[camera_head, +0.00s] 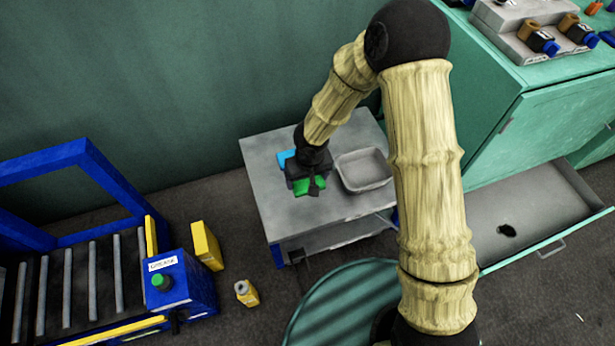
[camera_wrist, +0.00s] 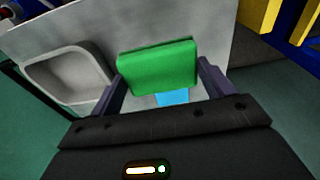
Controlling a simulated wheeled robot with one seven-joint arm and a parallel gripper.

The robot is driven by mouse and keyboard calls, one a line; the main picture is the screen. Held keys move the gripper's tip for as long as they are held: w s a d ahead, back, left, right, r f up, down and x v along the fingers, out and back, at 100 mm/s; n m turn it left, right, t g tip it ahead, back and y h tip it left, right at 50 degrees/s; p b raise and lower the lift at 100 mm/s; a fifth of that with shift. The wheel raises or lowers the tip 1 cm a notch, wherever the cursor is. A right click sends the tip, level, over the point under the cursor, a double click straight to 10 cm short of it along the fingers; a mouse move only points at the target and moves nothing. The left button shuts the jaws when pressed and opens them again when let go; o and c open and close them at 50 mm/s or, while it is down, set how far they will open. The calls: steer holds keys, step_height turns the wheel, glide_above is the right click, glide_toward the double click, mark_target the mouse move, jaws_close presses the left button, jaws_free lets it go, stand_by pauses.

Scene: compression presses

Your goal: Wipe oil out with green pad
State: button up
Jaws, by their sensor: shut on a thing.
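My gripper (camera_wrist: 160,84) is shut on the green pad (camera_wrist: 158,66), which sits between its two fingers. In the head view the green pad (camera_head: 308,186) shows just below my gripper (camera_head: 314,182), over the grey cart top. I cannot tell whether the pad touches the surface. A dark patch of oil (camera_head: 507,230) lies in the open grey drawer (camera_head: 480,212) at the right, well apart from my gripper.
A blue item (camera_head: 285,158) lies on the cart (camera_head: 262,180), beside a grey tray (camera_head: 364,170). A green cabinet (camera_head: 560,110) stands at the right. A yellow bottle (camera_head: 246,293) and a roller conveyor (camera_head: 65,290) are at the lower left.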

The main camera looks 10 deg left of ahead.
steer(key=o, duration=0.4)
steer(key=c, duration=0.3)
steer(key=shift+w+d, duration=0.2)
steer(key=shift+c, duration=0.2)
steer(key=w+d+r+m, duration=0.1)
steer(key=w+d+m, duration=0.2)
steer(key=d, duration=0.9)
steer(key=w+d+r+m, duration=0.1)
steer(key=w+d+m, duration=0.2)
steer(key=d, duration=1)
steer(key=w, duration=0.3)
steer(key=shift+d+r+h, duration=0.15)
steer(key=shift+r+h, duration=0.25)
